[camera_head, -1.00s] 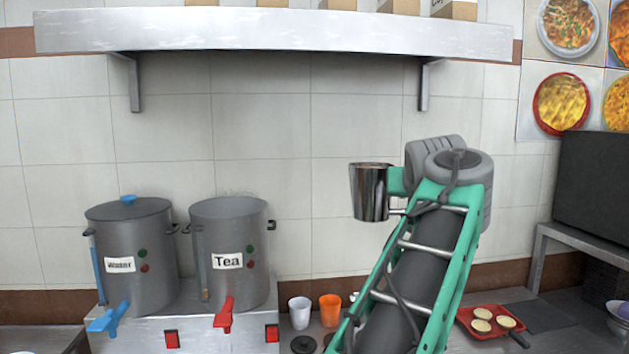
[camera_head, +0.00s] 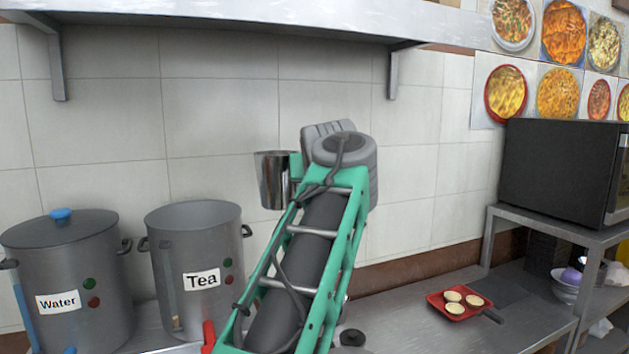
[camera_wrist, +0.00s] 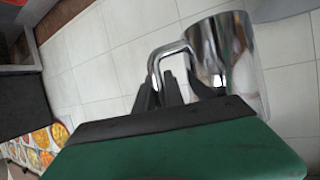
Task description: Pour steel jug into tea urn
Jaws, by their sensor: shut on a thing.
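The steel jug (camera_head: 271,180) is held upright in the air, up and to the right of the tea urn in the head view. My gripper (camera_wrist: 168,92) is shut on the jug's handle in the wrist view; its fingers are mostly hidden behind my arm in the head view. The jug's shiny body (camera_wrist: 228,60) fills the upper right of the wrist view. The tea urn (camera_head: 197,260) is grey, labelled Tea, with an open top and a red tap. I cannot see what is inside the jug or the urn.
A lidded water urn (camera_head: 68,280) stands left of the tea urn. A steel shelf (camera_head: 200,22) runs above. A red tray (camera_head: 459,302) with several pale round pieces lies on the counter at right, near a black oven (camera_head: 560,170). The wall behind is tiled.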

